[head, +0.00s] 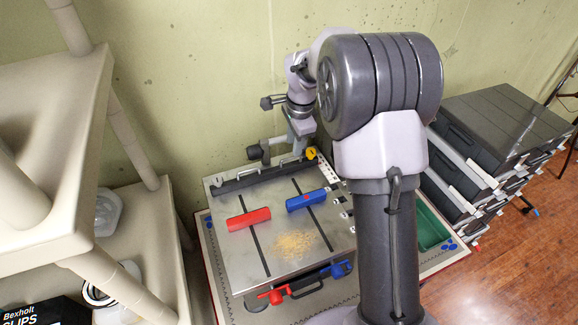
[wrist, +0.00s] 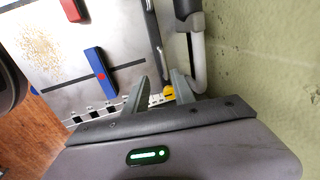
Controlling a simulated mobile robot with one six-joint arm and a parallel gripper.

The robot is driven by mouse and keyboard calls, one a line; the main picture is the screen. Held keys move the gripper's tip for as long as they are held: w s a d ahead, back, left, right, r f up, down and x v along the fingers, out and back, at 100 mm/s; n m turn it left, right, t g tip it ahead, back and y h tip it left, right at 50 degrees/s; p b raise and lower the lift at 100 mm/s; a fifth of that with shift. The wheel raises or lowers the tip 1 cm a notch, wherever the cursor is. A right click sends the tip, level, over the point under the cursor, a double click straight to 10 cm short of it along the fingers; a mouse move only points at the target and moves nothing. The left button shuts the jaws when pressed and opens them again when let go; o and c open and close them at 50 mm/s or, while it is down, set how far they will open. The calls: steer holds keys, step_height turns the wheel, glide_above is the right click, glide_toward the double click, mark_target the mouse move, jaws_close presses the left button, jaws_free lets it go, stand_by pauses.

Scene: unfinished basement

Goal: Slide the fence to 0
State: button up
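The fence (head: 250,176) is a long dark bar across the back of a metal work plate (head: 240,262), with a thin metal handle along it. A yellow and black piece (head: 311,153) sits at its right end. A white marked scale strip (head: 329,174) runs along the plate's right edge; its numbers are too small to read. In the wrist view the fence (wrist: 152,28) shows at the top and the yellow piece (wrist: 169,92) shows near the fingers.
A red block (head: 249,219), a blue block (head: 306,201) and a sawdust patch (head: 294,243) lie on the plate. Red and blue clamps (head: 300,287) are at its front. A beige shelf (head: 60,130) stands left, dark stacked cases (head: 495,140) right. The wall (head: 200,80) is close behind.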

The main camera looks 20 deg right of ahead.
step_height(320, 180, up, 11)
steer(key=s+p, duration=0.2)
steer(key=s, duration=0.1)
steer(key=s+a+n+t+b, duration=0.1)
steer(key=s+a+n+b, duration=0.2)
steer(key=s, duration=0.5)
steer(key=s+a+n+b, duration=0.3)
steer(key=s+a+b, duration=0.1)
steer(key=s, duration=0.3)
steer(key=shift+s+a+f+n+t+y, duration=0.2)
steer(key=shift+s+a+n+t+y, duration=0.1)
steer(key=shift+s+a+t+y, duration=0.1)
steer(key=shift+w, duration=0.1)
